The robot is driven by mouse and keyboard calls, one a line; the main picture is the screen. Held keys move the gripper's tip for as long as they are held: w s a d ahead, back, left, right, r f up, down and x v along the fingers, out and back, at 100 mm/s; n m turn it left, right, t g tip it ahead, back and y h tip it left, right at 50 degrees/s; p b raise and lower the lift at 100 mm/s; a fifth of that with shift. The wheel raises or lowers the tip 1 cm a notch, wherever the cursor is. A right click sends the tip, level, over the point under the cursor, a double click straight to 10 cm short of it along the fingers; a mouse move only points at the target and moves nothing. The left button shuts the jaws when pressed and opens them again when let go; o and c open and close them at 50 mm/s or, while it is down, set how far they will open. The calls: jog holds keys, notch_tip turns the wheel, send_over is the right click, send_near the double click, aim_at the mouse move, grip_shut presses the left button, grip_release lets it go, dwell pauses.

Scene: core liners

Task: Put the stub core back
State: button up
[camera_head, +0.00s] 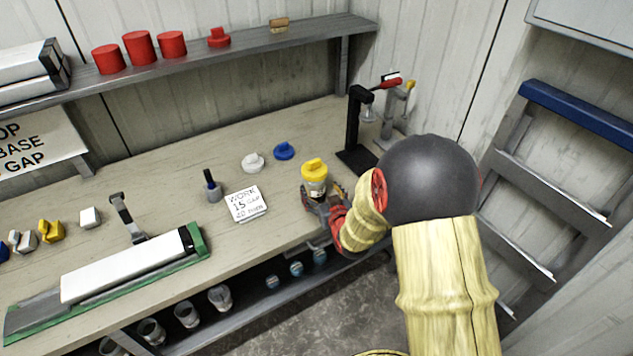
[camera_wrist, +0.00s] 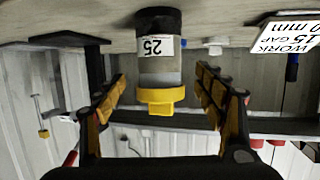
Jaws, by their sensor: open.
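A short clear-grey cylinder with a yellow cap (camera_head: 315,177) stands on the bench near its front right edge. In the wrist view, which is upside down, the capped cylinder (camera_wrist: 160,65) bears a white label reading 25. My gripper (camera_head: 325,205) is open at the cylinder, with one finger to each side; gaps show between the fingers and it in the wrist view. I cannot tell which piece is the stub core. A long white core (camera_head: 125,265) lies in a green-ended tray (camera_head: 196,246) at the bench's left front.
A card reading WORK 15 GAP (camera_head: 246,203) lies left of the cylinder. A blue cap (camera_head: 284,150), a white cap (camera_head: 253,162) and a dark bottle (camera_head: 212,187) stand behind. A black stand (camera_head: 357,135) is behind right. Red caps (camera_head: 140,48) sit on the shelf.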

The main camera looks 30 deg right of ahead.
jog(key=s+a+r+n+g+y, duration=0.1)
jog(key=s+a+r+g, duration=0.1)
jog(key=s+a+r, duration=0.4)
jog(key=s+a+r+g, duration=0.2)
jog(key=s+r, duration=0.1)
jog(key=r, duration=0.4)
jog(key=s+a+r+g, duration=0.1)
jog(key=s+a+r, duration=0.1)
jog(key=s, duration=0.5)
jog(key=s+a+r+n+g+y, duration=0.1)
jog(key=s+a, duration=0.3)
jog(key=s, duration=0.4)
jog(key=s+a+r+g+y, duration=0.1)
jog(key=s+a+r+g, duration=0.1)
jog(key=s+a+r, duration=0.2)
jog(key=s, duration=0.3)
jog(key=shift+s+g+p, duration=0.15)
jog(key=shift+g+p, duration=0.15)
